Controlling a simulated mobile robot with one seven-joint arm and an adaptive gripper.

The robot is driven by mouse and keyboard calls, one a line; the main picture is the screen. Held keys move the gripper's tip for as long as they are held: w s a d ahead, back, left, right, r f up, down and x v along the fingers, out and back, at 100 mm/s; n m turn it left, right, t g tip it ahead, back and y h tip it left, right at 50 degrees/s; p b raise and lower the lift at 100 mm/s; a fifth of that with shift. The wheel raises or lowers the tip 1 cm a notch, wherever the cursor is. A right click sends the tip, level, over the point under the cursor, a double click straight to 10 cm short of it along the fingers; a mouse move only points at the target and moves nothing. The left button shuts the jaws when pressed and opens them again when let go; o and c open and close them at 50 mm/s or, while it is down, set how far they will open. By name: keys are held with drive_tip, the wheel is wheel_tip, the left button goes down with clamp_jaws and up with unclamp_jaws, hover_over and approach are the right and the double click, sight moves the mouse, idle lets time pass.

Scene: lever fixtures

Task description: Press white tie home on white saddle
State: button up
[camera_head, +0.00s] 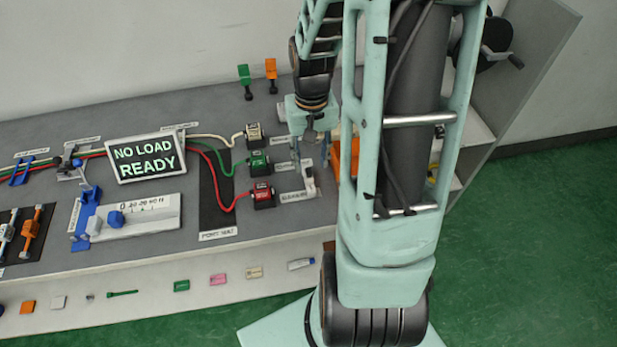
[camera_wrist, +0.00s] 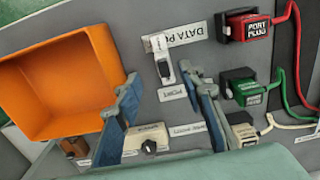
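My gripper (camera_head: 309,150) hangs over the right end of the grey bench, far from the cable fixtures at the left. A whitish tie-like piece (camera_head: 6,232) lies on a black mat at the left edge. I cannot tell for sure which piece is the white tie, or whether it is seated.
An orange bin (camera_wrist: 55,85) is beside my left finger. A white lever fixture (camera_wrist: 162,62) and a cream knob block (camera_wrist: 149,139) are near the fingers. Red, green and cream plugs with cables lie to the right. The sign (camera_head: 146,157) reads "NO LOAD READY".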

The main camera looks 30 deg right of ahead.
sight(309, 174)
drive_tip(key=shift+a+f, duration=0.15)
drive_tip(key=shift+f, duration=1.35)
drive_tip(key=shift+a+f, duration=0.15)
drive_tip(key=shift+f, duration=1.3)
drive_tip(key=shift+c, duration=0.3)
drive_tip(key=c, duration=0.9)
